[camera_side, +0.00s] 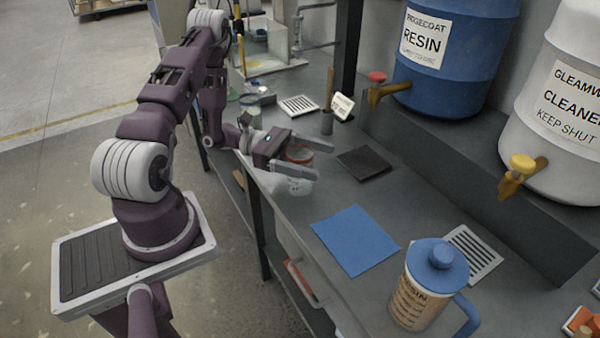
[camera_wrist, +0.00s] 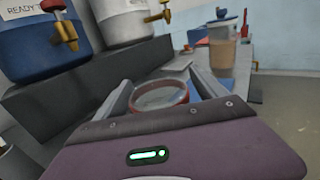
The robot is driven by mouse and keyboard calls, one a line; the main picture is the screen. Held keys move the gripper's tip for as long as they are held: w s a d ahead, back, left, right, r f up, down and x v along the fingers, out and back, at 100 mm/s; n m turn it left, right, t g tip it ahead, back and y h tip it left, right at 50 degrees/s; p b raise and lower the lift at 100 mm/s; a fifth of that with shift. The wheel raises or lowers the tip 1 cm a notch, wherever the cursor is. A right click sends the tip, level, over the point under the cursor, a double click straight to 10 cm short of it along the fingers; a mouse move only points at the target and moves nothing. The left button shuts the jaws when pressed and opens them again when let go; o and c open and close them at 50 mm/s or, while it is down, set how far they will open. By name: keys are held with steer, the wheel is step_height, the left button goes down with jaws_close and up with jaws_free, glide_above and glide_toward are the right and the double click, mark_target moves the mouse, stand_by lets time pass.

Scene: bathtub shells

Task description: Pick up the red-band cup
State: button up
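The red-band cup (camera_side: 299,156) stands upright on the grey bench near its left edge, partly hidden by my gripper in the side view. In the wrist view its round mouth and red band (camera_wrist: 160,97) show between the two fingers. My gripper (camera_side: 323,162) is open, with one finger on each side of the cup. It also shows in the wrist view (camera_wrist: 162,78), where the fingers are spread wider than the cup. I cannot tell whether either finger touches it.
A blue cloth (camera_side: 355,240), a dark pad (camera_side: 364,163) and a blue-lidded resin jug (camera_side: 418,295) are on the bench. Another cup (camera_side: 250,107) stands behind my wrist. Blue (camera_side: 440,75) and white (camera_side: 560,120) drums with taps stand on the raised shelf.

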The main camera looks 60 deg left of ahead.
jaws_close()
steer(key=shift+r, duration=0.1)
